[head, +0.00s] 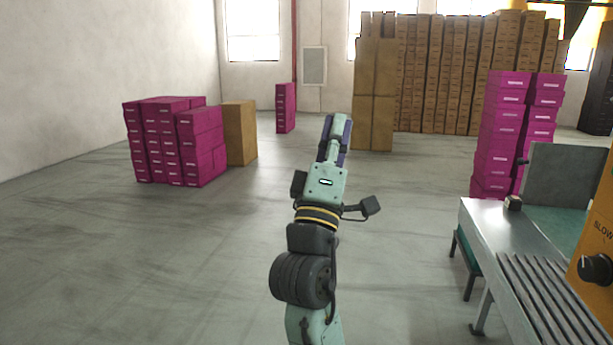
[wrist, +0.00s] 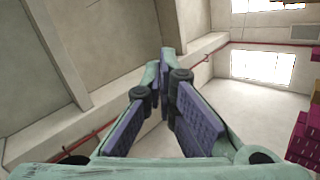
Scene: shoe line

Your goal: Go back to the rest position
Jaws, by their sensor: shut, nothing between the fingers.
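My gripper (head: 337,130) is raised in the middle of the head view, with its fingers pointing up and away from me. In the wrist view its two purple-padded fingers (wrist: 165,82) come together at their tips, with nothing between them. The gripper hangs in free air over the open floor and touches nothing. The wrist view looks up at the wall and ceiling.
A metal conveyor table (head: 490,235) with rollers and an orange control panel (head: 590,262) stand at the right. Magenta box stacks stand at left (head: 205,145) and right (head: 500,130). Brown boxes (head: 435,75) line the back. The floor (head: 150,260) at left is clear.

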